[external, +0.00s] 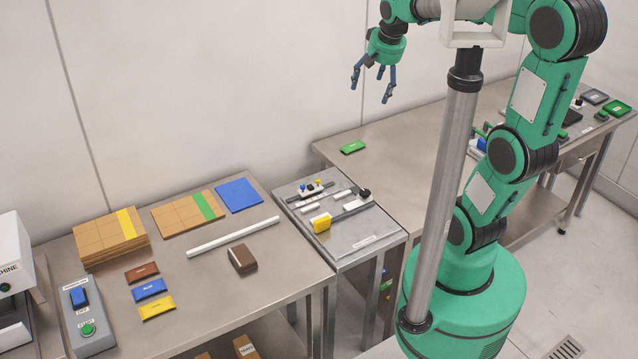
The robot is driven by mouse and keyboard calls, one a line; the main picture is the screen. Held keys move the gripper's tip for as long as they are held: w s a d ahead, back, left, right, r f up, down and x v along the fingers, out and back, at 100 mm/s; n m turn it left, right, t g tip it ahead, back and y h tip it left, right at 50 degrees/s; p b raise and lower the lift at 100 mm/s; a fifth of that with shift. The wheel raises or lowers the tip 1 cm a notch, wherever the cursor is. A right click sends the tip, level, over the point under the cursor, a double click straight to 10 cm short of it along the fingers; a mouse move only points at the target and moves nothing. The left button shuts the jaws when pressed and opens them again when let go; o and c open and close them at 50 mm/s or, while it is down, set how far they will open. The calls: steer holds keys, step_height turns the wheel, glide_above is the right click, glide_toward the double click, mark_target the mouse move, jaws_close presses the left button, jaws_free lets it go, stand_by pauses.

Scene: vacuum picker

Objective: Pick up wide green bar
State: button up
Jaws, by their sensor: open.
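A flat green bar (352,147) with a small pale label lies on the bare steel table (400,140) near its back left edge, by the wall. It looks like the wide green bar. My gripper (373,92) hangs above and slightly right of it in the picture, fingers spread and pointing down. The gripper is open and empty, clear of the bar and the table. Nothing hides the bar.
A lower steel unit (365,233) with a yellow block (321,223) and knobs stands left of the table. Farther left, a bench holds brown, blue and yellow bars (157,307), cardboard stacks (110,238) and a white rod (233,237). A pole stands before my arm.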

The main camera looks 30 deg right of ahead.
steer(key=w+d+f+m+g+p, duration=0.1)
steer(key=w+d+f+m+p, duration=0.2)
steer(key=w, duration=0.9)
steer(key=m+g+p, duration=0.3)
steer(key=m, duration=0.6)
glide_above(355, 146)
step_height(355, 146, down, 30)
steer(key=r, duration=0.1)
steer(key=shift+s+a+f, duration=0.1)
steer(key=shift+a+f, duration=0.05)
steer(key=shift+f, duration=0.1)
steer(key=shift+f, duration=4.25)
